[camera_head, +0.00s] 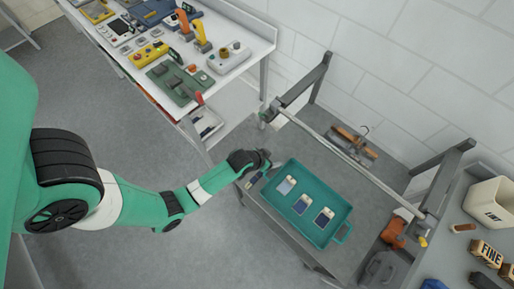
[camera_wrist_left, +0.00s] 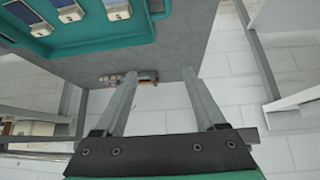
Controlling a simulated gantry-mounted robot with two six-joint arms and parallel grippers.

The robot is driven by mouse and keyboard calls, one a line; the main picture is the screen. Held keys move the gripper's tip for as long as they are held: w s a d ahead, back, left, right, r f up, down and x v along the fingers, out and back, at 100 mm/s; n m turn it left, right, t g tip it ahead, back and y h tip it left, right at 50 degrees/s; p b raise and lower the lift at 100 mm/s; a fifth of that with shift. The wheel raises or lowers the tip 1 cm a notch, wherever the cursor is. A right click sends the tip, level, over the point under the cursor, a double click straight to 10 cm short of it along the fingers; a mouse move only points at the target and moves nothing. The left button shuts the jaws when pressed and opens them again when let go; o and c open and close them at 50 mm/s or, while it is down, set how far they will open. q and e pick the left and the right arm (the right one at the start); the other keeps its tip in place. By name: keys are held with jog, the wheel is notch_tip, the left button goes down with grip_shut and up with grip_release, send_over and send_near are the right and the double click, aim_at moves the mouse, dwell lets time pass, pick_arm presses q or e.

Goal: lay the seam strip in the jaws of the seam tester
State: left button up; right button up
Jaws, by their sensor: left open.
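My left gripper (camera_head: 267,164) is at the left edge of a grey table, just beyond the upper left corner of a teal tray. In the left wrist view its two fingers (camera_wrist_left: 159,73) are apart with nothing between the tips. Three blue-and-white pieces (camera_head: 302,204) lie in the teal tray (camera_head: 322,183). I cannot make out the seam tester for certain. My right gripper is out of view.
The grey table (camera_head: 310,145) has a metal rail frame (camera_head: 340,149) across it. A brown and grey device (camera_head: 355,144) sits behind the rail. A white bench (camera_head: 240,40) with several devices stands upper left. A cream bin (camera_head: 490,202) stands on the right shelf.

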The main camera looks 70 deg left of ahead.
pick_arm(q)
jog(key=s+d+f+n+g, duration=0.1)
jog(key=s+d+f+g, duration=0.15)
jog(key=s+f, duration=0.75)
jog(key=b, duration=0.6)
send_over(256, 177)
jog(key=s+d, duration=0.2)
jog(key=s, duration=0.1)
jog(key=shift+g+h, duration=0.25)
jog(key=shift+h, duration=0.05)
notch_tip(256, 177, down, 5)
jog(key=shift+r, duration=0.1)
jog(key=shift+w+a, duration=0.1)
jog(key=b+x, duration=0.2)
jog(key=x, duration=0.1)
jog(key=b+x, duration=0.2)
jog(key=shift+w+a, duration=0.25)
jog(key=shift+w, duration=0.1)
jog(key=shift+r, duration=0.1)
grip_shut()
